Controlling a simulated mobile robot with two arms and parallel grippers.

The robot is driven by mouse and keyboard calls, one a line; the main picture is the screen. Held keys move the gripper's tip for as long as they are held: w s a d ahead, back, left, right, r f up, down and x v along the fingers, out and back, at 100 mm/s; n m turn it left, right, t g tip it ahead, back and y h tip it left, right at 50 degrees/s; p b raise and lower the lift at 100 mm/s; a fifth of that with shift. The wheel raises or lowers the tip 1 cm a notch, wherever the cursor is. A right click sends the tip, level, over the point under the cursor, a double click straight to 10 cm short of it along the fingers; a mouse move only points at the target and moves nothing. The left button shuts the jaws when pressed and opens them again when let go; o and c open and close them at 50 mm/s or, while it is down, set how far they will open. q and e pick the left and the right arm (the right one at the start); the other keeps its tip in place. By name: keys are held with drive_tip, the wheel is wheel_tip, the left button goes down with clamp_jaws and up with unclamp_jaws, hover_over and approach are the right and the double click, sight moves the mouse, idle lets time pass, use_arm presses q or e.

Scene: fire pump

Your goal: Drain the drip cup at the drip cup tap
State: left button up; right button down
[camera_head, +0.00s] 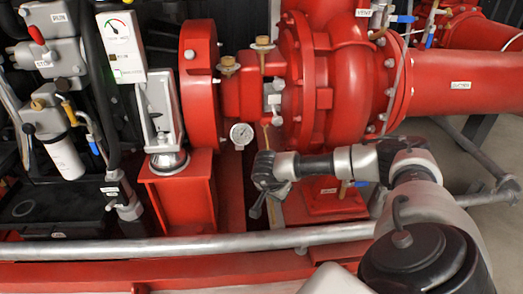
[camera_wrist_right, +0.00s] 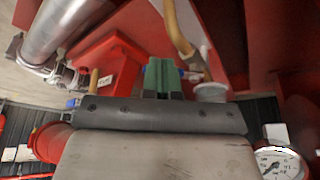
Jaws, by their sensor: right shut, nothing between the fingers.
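A small grey round cup (camera_wrist_right: 212,92), which looks like the drip cup, shows in the right wrist view, partly hidden behind my gripper body. A tan pipe (camera_wrist_right: 178,30) runs beside it. My right gripper (camera_wrist_right: 163,72) is shut and empty, its greenish fingers close to the cup and to small blue and metal parts that may be the tap. I cannot tell whether they touch. In the head view my right gripper (camera_head: 257,208) hangs low between the red pedestal and the pump foot. The tap is not clear there. My left gripper is out of view.
A pressure gauge (camera_head: 241,134) sits just above and left of my right gripper. The red pump casing (camera_head: 335,85) stands behind my forearm. A grey rail (camera_head: 200,244) crosses in front.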

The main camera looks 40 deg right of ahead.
drive_tip(key=d+n, duration=0.1)
drive_tip(key=n+t, duration=0.1)
drive_tip(key=n, duration=0.1)
drive_tip(key=shift+s+d+n+y+p, duration=0.3)
drive_tip(key=shift+d+p, duration=0.1)
drive_tip(key=n, duration=0.1)
drive_tip(key=d+n+t, duration=0.1)
drive_tip(key=n, duration=0.1)
drive_tip(key=shift+w+d+y, duration=0.1)
drive_tip(key=shift+d+y, duration=0.2)
drive_tip(key=shift+y, duration=0.1)
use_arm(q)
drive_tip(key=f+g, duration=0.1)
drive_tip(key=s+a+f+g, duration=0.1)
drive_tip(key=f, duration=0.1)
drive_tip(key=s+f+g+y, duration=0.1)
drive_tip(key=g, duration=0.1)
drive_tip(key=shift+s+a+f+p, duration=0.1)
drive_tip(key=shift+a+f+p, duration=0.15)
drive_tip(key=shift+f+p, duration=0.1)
use_arm(e)
drive_tip(key=shift+w+d, duration=0.1)
drive_tip(key=shift+d, duration=0.05)
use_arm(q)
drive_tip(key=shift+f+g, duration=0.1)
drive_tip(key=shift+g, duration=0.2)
use_arm(e)
drive_tip(key=shift+d+f, duration=0.1)
drive_tip(key=shift+d, duration=0.05)
